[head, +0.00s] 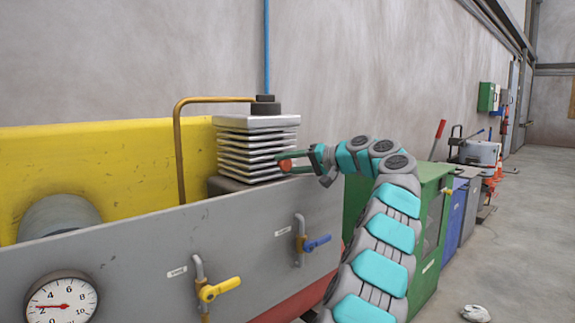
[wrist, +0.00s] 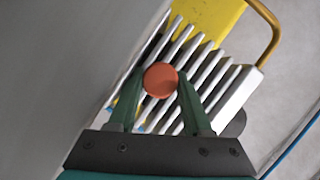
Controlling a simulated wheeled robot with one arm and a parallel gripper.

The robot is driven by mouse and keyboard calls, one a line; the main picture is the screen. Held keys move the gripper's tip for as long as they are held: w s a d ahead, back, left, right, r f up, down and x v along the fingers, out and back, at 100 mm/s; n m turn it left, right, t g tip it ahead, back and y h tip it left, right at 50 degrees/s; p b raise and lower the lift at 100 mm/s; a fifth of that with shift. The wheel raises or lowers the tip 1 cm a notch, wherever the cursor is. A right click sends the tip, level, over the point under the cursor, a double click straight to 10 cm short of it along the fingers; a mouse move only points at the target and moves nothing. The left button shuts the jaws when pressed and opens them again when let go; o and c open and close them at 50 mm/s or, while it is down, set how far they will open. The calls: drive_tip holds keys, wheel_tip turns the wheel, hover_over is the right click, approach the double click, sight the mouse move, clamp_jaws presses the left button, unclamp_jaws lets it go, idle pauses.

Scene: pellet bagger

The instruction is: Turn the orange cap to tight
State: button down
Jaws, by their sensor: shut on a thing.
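The orange cap (wrist: 160,80) is round and sits between the two fingertips of my gripper (wrist: 159,88) in the wrist view. The dark green fingers touch it from both sides, shut on it. In the head view the cap (head: 286,165) shows small at the tip of my gripper (head: 291,163), beside the finned metal block (head: 258,147). The fins also fill the area behind the cap in the wrist view. What the cap is seated on is hidden, and I cannot tell how tight it is.
A grey panel (head: 130,255) stands in front of the block, with a yellow-handled valve (head: 220,289), a blue-handled valve (head: 316,243) and a gauge (head: 61,303). A brass pipe (head: 178,150) bends over to the block. A green cabinet (head: 428,230) stands to the right behind my arm.

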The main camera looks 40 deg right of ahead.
drive_tip(key=c, duration=0.6)
unclamp_jaws()
drive_tip(key=shift+c, duration=0.2)
drive_tip(key=v, duration=0.7)
drive_tip(key=shift+s+d, duration=0.2)
drive_tip(key=shift+s, duration=0.1)
